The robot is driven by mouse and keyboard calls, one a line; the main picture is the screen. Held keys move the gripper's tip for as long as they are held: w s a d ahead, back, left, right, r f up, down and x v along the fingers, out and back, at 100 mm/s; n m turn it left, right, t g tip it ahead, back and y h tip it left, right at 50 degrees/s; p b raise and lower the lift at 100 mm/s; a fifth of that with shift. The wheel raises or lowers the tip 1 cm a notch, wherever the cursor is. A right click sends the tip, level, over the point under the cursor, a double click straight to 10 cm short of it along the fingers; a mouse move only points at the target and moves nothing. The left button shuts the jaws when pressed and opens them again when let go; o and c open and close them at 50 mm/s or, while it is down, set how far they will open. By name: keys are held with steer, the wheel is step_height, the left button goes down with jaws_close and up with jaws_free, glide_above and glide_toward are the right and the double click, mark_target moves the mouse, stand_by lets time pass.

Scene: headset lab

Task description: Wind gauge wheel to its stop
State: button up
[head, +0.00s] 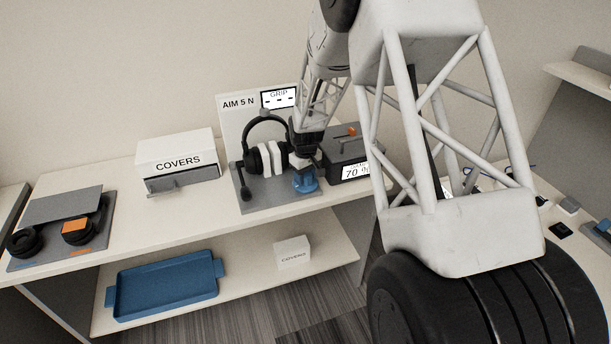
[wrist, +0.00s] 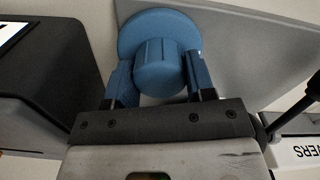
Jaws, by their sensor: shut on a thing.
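The blue gauge wheel (head: 306,182) sits on the grey base of the gauge stand (head: 280,200), at its right side. In the wrist view the wheel (wrist: 188,30) shows as a round flange with a thick ribbed hub (wrist: 155,68). My gripper (wrist: 158,75) has one finger on each side of the hub and is shut on it. In the head view my gripper (head: 303,160) comes down onto the wheel from above. A headset (head: 264,135) with white pads at its middle stands on the gauge. The gauge's GRIP display (head: 279,97) shows dashes beside the label AIM 5 N.
A dark box (head: 345,150) with a display reading about 70 stands close right of the wheel. A white COVERS box (head: 176,155) is to the left. A grey board (head: 60,225) with ear cups lies far left. A blue tray (head: 165,285) is on the lower shelf.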

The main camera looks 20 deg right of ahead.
mark_target(306, 174)
steer(key=m, duration=1.1)
steer(key=shift+m, duration=2.2)
steer(key=o, duration=0.9)
steer(key=shift+r, duration=0.2)
steer(key=shift+r, duration=3.75)
